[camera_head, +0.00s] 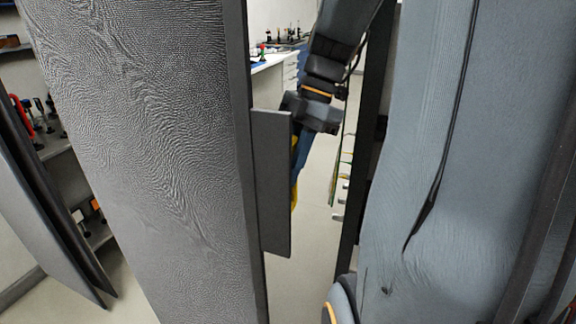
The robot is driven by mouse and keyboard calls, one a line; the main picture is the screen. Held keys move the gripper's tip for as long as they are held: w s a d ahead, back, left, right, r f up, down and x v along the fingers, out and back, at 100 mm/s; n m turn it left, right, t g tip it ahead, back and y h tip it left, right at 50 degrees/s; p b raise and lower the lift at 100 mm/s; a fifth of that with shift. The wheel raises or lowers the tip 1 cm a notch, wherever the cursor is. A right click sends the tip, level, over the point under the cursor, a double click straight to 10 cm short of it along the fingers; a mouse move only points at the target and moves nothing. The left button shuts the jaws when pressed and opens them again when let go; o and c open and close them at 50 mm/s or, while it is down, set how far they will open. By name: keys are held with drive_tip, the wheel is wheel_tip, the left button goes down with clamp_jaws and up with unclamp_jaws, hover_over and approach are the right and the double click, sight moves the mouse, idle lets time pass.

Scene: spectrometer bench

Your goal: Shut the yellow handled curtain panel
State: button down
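A large dark grey panel (150,150) with a wavy surface pattern stands upright across the left and middle of the head view. A narrower grey plate (274,185) sits at its right edge. A sliver of yellow (294,188), possibly the handle, shows just behind the plate's right edge; most of it is hidden. My gripper (310,112) reaches down from the top to the upper right corner of the plate, close to the yellow part. Its fingertips are hidden behind the plate, so I cannot tell whether they touch or hold the yellow part.
A dark vertical post (366,150) stands right of my gripper, with a narrow gap showing pale floor (315,230) between. A white bench (272,62) with small items is behind. At the far left are dark slanted panels (45,210) and shelves with tools.

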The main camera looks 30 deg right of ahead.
drive_tip(key=shift+s+a, duration=0.2)
drive_tip(key=c, duration=1.8)
unclamp_jaws()
drive_tip(key=shift+s, duration=0.1)
drive_tip(key=shift+o, duration=0.2)
drive_tip(key=shift+r, duration=0.1)
drive_tip(key=shift+d+r, duration=0.1)
drive_tip(key=shift+r, duration=0.15)
wheel_tip(320, 180, up, 9)
drive_tip(key=shift+r+b, duration=0.2)
drive_tip(key=shift+b, duration=0.4)
